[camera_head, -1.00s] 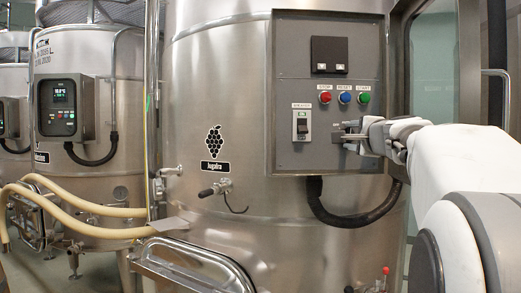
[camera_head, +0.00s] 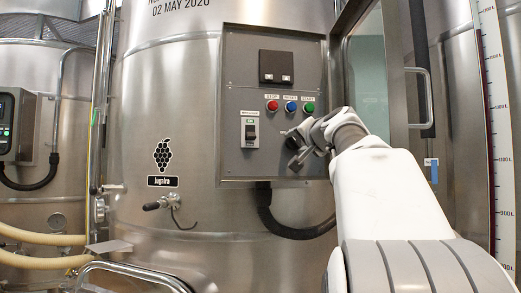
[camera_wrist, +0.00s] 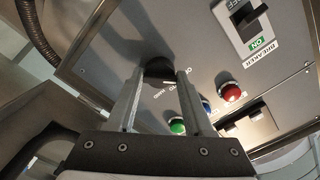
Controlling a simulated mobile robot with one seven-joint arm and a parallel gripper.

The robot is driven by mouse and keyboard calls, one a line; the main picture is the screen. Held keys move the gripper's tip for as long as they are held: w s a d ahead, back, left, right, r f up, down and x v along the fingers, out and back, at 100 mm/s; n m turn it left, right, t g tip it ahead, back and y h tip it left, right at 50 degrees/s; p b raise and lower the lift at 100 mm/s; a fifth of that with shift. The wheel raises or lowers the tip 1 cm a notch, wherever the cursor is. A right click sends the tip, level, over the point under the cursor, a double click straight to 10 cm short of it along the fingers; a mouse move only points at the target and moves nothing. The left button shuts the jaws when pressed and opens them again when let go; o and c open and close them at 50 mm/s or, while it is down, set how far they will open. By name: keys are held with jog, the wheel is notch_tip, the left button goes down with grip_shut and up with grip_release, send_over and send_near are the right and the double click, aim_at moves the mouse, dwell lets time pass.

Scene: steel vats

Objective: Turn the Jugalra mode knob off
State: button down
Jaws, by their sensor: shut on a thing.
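The Jugalra tank (camera_head: 210,215) is a steel vat with a grape logo label (camera_head: 162,181) on its front. My gripper (camera_wrist: 158,80) is shut on the knob, one finger on each side. In the head view my gripper (camera_head: 291,141) is at the panel's lower right, rolled at a slant.
Red (camera_head: 272,105), blue (camera_head: 290,106) and green (camera_head: 309,107) buttons are just above my gripper. A breaker switch (camera_head: 250,130) is to the left. A black cable (camera_head: 290,233) hangs below the panel. A glass door (camera_head: 368,75) stands at the right.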

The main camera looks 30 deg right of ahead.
jog(key=shift+n, duration=0.5)
jog(key=shift+c, duration=1.4)
grip_release()
jog(key=shift+s, duration=0.1)
